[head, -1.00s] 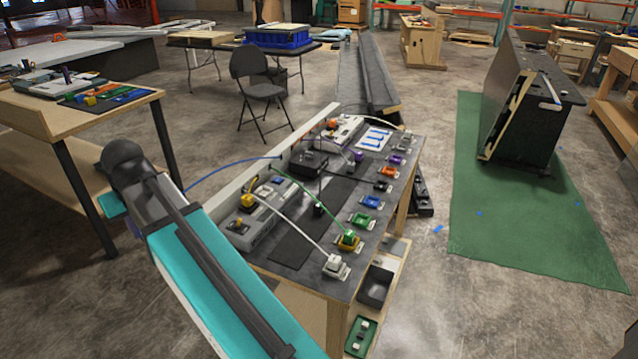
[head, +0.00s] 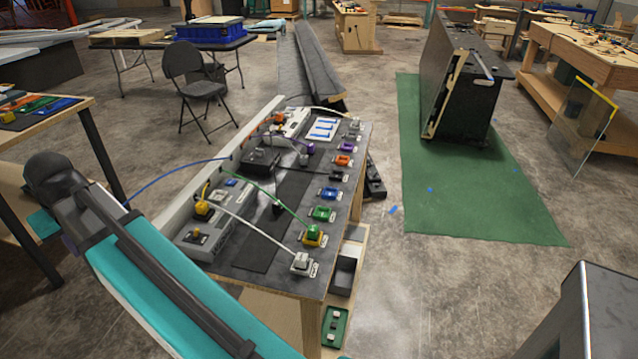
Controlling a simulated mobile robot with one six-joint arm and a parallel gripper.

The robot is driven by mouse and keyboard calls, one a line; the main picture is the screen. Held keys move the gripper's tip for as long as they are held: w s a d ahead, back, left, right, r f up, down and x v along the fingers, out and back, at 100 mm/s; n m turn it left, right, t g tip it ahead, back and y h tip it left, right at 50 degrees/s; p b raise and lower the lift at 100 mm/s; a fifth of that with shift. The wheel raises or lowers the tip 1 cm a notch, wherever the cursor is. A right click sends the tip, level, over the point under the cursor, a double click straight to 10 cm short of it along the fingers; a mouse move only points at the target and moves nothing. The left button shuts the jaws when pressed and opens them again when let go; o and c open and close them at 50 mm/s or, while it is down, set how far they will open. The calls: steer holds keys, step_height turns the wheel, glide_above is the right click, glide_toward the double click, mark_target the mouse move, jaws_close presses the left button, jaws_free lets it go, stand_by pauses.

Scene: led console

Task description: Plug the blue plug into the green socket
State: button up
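The green socket (head: 322,213) is in the socket row along the right edge of the console table (head: 262,283), with nothing seen in it. It lies between the blue socket (head: 329,193) and the yellow socket (head: 313,241). A green plug (head: 313,230) on a green cable sits at the yellow socket. A blue cable (head: 175,175) arcs from the table's back rail leftward and disappears behind my teal arm. The blue plug is not visible; I cannot tell where that cable ends. My gripper is out of view; only upper parts of my arm show at the lower left.
A white plug (head: 300,262) with a white cable sits at the table's near corner. A grey unit (head: 212,230) stands on the left part of the tabletop. A dark block-like thing (head: 590,312) stands at the lower right. Bare floor (head: 430,280) lies right of the table.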

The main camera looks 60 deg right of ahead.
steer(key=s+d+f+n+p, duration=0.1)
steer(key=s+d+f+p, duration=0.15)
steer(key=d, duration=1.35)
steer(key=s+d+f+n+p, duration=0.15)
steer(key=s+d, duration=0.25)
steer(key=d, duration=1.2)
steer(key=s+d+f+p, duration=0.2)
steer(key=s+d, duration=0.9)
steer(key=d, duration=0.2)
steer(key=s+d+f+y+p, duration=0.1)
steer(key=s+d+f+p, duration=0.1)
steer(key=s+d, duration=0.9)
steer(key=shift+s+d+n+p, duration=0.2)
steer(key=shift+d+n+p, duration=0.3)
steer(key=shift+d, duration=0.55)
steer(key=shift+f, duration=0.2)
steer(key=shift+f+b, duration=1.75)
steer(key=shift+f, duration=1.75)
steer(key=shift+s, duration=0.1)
